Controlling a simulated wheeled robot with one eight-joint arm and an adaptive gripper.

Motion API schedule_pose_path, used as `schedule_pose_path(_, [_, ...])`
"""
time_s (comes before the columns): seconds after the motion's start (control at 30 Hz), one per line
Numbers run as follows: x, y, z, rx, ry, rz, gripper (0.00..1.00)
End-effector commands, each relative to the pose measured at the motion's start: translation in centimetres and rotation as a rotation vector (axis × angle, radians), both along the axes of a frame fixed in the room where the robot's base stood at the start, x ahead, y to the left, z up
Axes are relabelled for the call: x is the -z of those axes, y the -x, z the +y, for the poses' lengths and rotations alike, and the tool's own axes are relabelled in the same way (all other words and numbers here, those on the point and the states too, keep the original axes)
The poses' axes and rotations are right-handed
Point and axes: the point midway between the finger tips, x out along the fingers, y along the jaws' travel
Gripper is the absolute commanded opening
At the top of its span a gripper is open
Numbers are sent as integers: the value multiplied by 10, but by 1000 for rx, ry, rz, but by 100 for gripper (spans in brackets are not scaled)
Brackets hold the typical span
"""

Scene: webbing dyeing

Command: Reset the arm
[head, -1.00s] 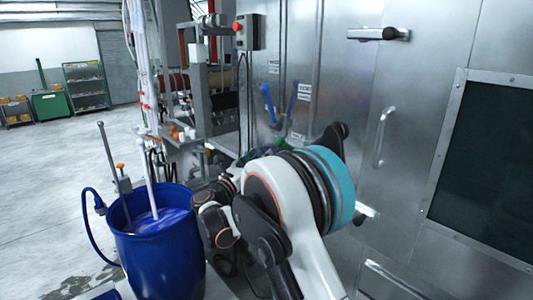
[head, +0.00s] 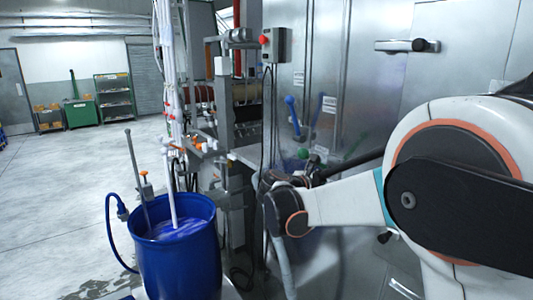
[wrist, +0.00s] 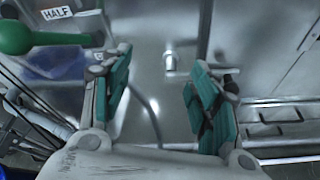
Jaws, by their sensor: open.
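In the wrist view my gripper (wrist: 158,100) shows two green-padded fingers spread wide apart with nothing between them. Behind them is the shiny metal cabinet (wrist: 170,30), a small pale fitting (wrist: 170,62) on it, and a curved hose. In the head view my arm reaches in from the right toward the cabinet (head: 365,85). My gripper's fingers are not clear in the head view; the arm hides that area. A green ball-ended handle (head: 303,154) shows just beyond the arm, and a green knob (wrist: 14,37) is at the wrist view's upper left.
A blue barrel (head: 180,255) of blue liquid stands left of my arm. A blue-handled lever (head: 291,108) and a control box with a red button (head: 273,43) are by the cabinet. A door latch (head: 408,46) sticks out. The floor (head: 75,190) at left is open.

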Motion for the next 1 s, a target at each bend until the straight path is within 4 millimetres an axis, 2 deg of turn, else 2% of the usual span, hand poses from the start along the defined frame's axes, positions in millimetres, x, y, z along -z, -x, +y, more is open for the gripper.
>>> schedule_pose_path(0.03, [4, 17, -14, 32, -85, -9, 55])
schedule_pose_path(0.1, [10, 40, -27, 81, -213, -26, 55])
schedule_pose_path(0.23, [23, 85, -44, 180, -447, -64, 55])
schedule_pose_path(0.37, [36, 131, -52, 286, -666, -115, 55])
schedule_pose_path(0.6, [59, 210, -49, 485, -1024, -257, 55])
schedule_pose_path(0.77, [77, 258, -41, 622, -1239, -374, 55])
schedule_pose_path(1.0, [113, 324, -26, 858, -1551, -548, 55])
